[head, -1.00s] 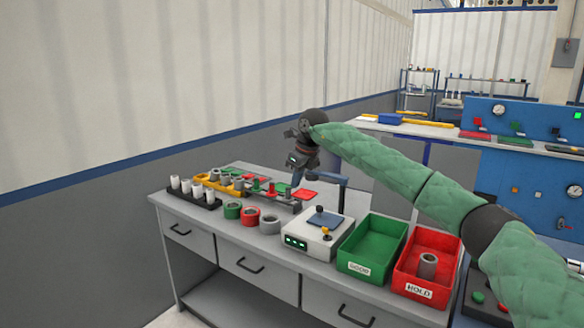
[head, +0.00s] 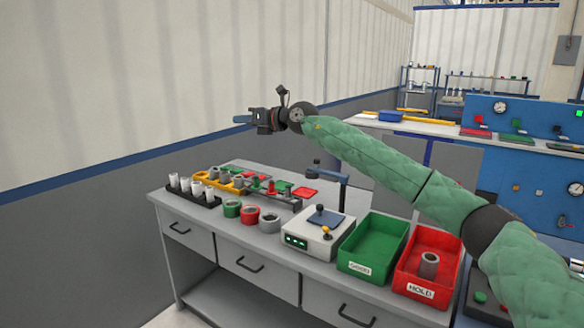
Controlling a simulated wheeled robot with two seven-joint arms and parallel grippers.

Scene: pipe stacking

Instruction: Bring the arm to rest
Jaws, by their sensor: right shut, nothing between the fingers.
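My right arm, in a green quilted sleeve, comes in from the right of the head view. Its gripper (head: 243,119) is raised above the back of the workbench (head: 160,196) and points left. It is shut and empty, clear of everything on the bench. A grey pipe piece (head: 428,264) stands in the red HOLD bin (head: 410,278). The green GOOD bin (head: 368,245) beside it looks empty. My left gripper is not in view.
A white device with a joystick (head: 318,233) stands left of the bins. Green, red and grey rings (head: 250,215) lie near the front edge. A black rack (head: 194,190) holds several white pieces. A yellow holder (head: 222,182) is behind. The air around the gripper is free.

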